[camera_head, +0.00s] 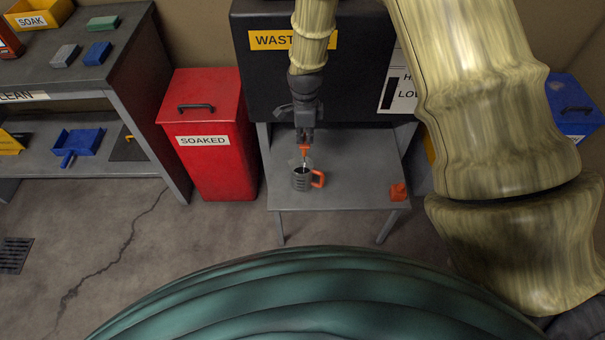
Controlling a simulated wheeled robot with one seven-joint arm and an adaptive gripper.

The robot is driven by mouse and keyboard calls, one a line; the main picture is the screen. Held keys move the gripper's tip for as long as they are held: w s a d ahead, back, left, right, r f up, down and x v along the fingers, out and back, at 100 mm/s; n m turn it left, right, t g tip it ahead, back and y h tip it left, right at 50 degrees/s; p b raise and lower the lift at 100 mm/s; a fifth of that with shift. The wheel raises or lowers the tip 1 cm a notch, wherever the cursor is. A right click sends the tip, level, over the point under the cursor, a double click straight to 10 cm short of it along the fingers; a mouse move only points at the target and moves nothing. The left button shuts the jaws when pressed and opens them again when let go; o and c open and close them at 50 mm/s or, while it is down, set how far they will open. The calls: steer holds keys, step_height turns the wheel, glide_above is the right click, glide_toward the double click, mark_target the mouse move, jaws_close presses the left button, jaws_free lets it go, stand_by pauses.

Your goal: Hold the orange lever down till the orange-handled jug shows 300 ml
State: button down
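A grey jug (301,182) with an orange handle (318,179) stands upright on a small grey table, its handle to the right. Directly above it is the orange lever (305,149), on a tap below the black waste tank. A thin pale streak runs between the tap and the jug's mouth; I cannot tell whether it is liquid. My gripper (305,139) points down from above, its fingertips at or just over the lever. Whether they touch it, and whether they are open, is too small to tell. The jug's level and markings are unreadable from here.
The black waste tank (262,82) stands behind the table (350,187). A small orange object (398,191) lies at the table's right. A red SOAKED bin (212,165) stands left, beside a grey shelf (120,75). A blue bin (570,108) is far right.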

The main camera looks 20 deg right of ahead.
steer(key=shift+r+p, duration=1.7)
steer(key=shift+r, duration=0.75)
steer(key=shift+a+f, duration=0.1)
